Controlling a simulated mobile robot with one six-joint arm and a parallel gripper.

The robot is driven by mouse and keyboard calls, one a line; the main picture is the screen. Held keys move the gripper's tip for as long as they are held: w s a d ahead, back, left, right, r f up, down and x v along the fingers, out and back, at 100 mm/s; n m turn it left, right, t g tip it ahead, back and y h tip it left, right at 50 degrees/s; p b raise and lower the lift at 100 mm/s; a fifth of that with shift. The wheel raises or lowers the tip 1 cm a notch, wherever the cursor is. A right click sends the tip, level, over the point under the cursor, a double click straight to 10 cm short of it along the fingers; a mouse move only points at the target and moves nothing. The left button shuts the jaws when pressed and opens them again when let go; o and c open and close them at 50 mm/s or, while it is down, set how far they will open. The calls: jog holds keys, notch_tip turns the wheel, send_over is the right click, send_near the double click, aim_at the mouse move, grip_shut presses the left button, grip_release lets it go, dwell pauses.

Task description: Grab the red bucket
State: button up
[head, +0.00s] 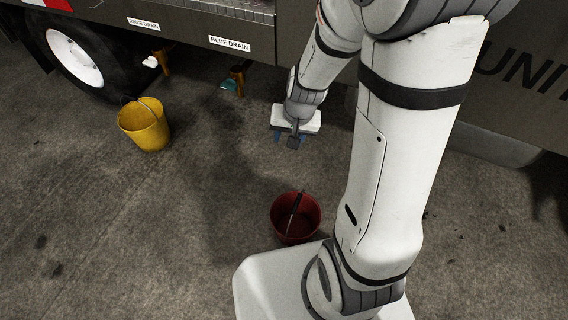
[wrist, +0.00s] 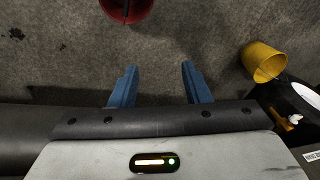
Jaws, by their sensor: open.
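The red bucket (head: 284,224) stands upright on the concrete floor close to my white base, with its dark handle lying across the opening. Part of the red bucket (wrist: 137,12) shows at the top edge of the wrist view, beyond my fingertips and a little left of their middle. My gripper (head: 290,138) is above the floor, farther toward the vehicle than the red bucket and apart from it. In the wrist view the two blue fingers of my gripper (wrist: 158,70) are spread with only floor between them.
A yellow bucket (head: 143,128) stands on the floor at left; it also shows in the wrist view (wrist: 262,62). The floor between the buckets is clear.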

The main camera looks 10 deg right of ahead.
jog(key=m+h+b, duration=0.1)
jog(key=m+b, duration=0.1)
jog(key=b, duration=0.5)
send_over(297, 202)
jog(key=a, duration=0.4)
notch_tip(297, 202, down, 21)
jog(key=shift+m+g+h, duration=0.4)
jog(key=shift+m+h, duration=0.3)
jog(key=shift+m, duration=0.1)
jog(key=f+b, duration=0.2)
jog(key=f, duration=0.3)
jog(key=d+f+b, duration=0.1)
jog(key=f+b, duration=0.1)
jog(key=f, duration=0.4)
jog(key=s+d+f+b, duration=0.1)
jog(key=f+b, duration=0.2)
jog(key=f, duration=0.3)
jog(key=shift+d+f, duration=0.1)
jog(key=shift+d, duration=0.15)
jog(key=f+b, duration=0.1)
jog(key=f, duration=0.1)
jog(key=d+f+b, duration=0.1)
jog(key=f, duration=0.1)
jog(key=w+f+b, duration=0.1)
jog(key=f+b, duration=0.1)
jog(key=shift+d, duration=0.2)
jog(key=shift+r, duration=0.15)
grip_shut()
